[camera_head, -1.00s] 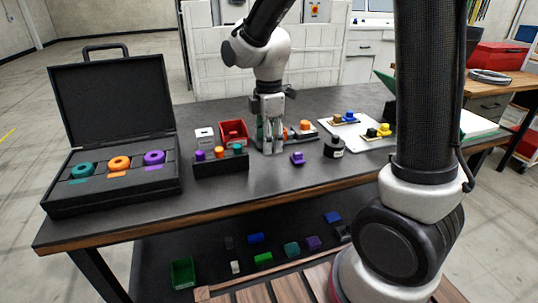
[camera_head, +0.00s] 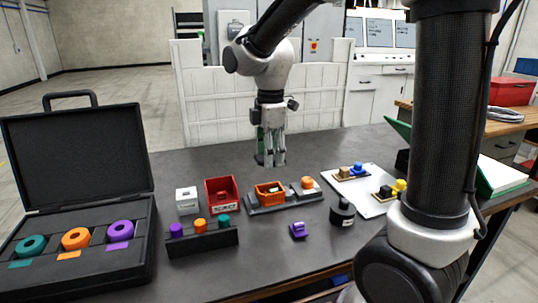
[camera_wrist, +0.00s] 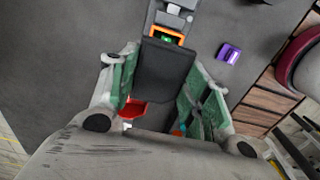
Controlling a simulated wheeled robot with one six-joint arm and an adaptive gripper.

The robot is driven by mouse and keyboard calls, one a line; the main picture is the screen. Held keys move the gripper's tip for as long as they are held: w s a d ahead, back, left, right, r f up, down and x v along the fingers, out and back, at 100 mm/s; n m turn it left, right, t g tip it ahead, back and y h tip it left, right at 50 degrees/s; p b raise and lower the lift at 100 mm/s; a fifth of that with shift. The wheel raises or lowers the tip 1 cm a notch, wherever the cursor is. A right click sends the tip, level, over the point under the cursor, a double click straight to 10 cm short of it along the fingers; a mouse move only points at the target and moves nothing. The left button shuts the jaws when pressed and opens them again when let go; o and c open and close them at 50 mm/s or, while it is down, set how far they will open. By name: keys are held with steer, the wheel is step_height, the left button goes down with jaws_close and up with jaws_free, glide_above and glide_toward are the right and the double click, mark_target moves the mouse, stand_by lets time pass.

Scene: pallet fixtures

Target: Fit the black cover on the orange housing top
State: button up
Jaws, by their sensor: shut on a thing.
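My gripper (camera_head: 270,162) is over the table, above and behind the orange housing (camera_head: 262,202). The wrist view shows its green-padded fingers (camera_wrist: 160,85) shut on the black cover (camera_wrist: 163,72), a flat dark rectangle. In the head view the cover is hard to make out between the fingers. The orange housing sits in a dark grey fixture (camera_head: 285,206) with its top open. In the wrist view the housing (camera_wrist: 167,35) shows just past the far end of the cover, which hides part of it. The cover is apart from the housing in the head view.
A red bin (camera_head: 211,207) and a white box (camera_head: 187,206) stand left of the fixture. In front are a rack (camera_head: 203,245) of coloured pegs, a purple part (camera_head: 298,231) and a black pot (camera_head: 342,215). An open black case (camera_head: 80,150) stands at left.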

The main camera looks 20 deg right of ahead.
glide_above(270, 190)
steer(key=shift+f, duration=2.6)
steer(key=shift+f, duration=1.45)
steer(key=o, duration=0.9)
steer(key=shift+c, duration=1.1)
steer(key=shift+r, duration=4)
